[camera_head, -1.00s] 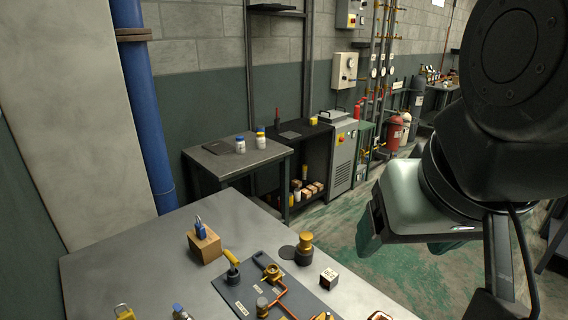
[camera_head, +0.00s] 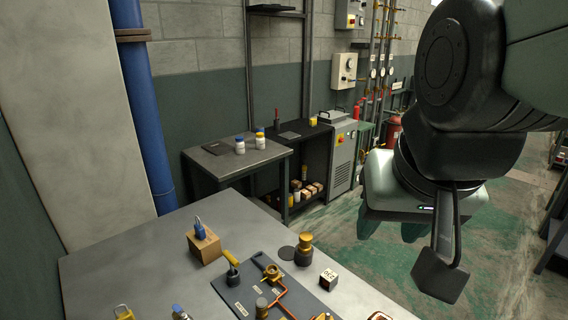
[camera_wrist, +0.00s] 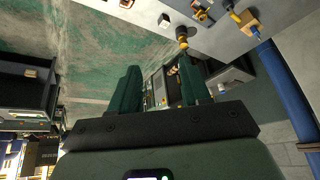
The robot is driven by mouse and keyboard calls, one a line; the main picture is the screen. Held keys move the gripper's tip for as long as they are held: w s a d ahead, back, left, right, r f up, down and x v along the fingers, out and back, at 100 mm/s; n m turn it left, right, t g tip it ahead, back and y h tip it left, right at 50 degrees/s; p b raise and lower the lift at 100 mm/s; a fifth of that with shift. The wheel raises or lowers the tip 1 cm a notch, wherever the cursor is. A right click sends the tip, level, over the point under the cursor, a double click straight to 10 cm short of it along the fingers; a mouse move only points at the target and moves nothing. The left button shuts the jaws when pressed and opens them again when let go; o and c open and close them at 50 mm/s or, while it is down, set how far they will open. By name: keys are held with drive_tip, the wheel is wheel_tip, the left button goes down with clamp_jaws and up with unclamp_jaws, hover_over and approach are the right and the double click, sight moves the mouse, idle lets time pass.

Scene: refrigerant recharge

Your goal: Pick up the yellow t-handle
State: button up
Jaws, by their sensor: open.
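The yellow t-handle (camera_head: 231,257) stands on a dark stem at the left edge of the grey board on the table. A small yellow part that looks like it shows near the top of the wrist view (camera_wrist: 234,15). My gripper (camera_head: 390,230) is in the air beyond the table's right side, well apart from the handle. Its green fingers (camera_wrist: 159,68) are spread with nothing between them in the wrist view. In the head view the fingers are partly hidden by the gripper body.
A yellow padlock (camera_head: 123,312) lies at the front. The table's back left is bare.

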drive_tip(key=w+a+f+m, duration=0.1)
drive_tip(key=w+f, duration=0.2)
drive_tip(key=w, duration=0.4)
drive_tip(key=m+t+y, duration=0.7)
drive_tip(key=m+y, duration=0.6)
drive_tip(key=m, duration=1.2)
hover_over(227, 252)
drive_tip(key=v, duration=0.3)
wheel_tip(227, 252, down, 25)
drive_tip(key=shift+a+f, duration=0.1)
drive_tip(key=shift+f, duration=0.1)
wheel_tip(227, 252, down, 7)
drive_tip(key=shift+r, duration=0.15)
drive_tip(key=shift+x, duration=1.05)
drive_tip(key=shift+w+a, duration=0.25)
drive_tip(key=shift+a, duration=0.05)
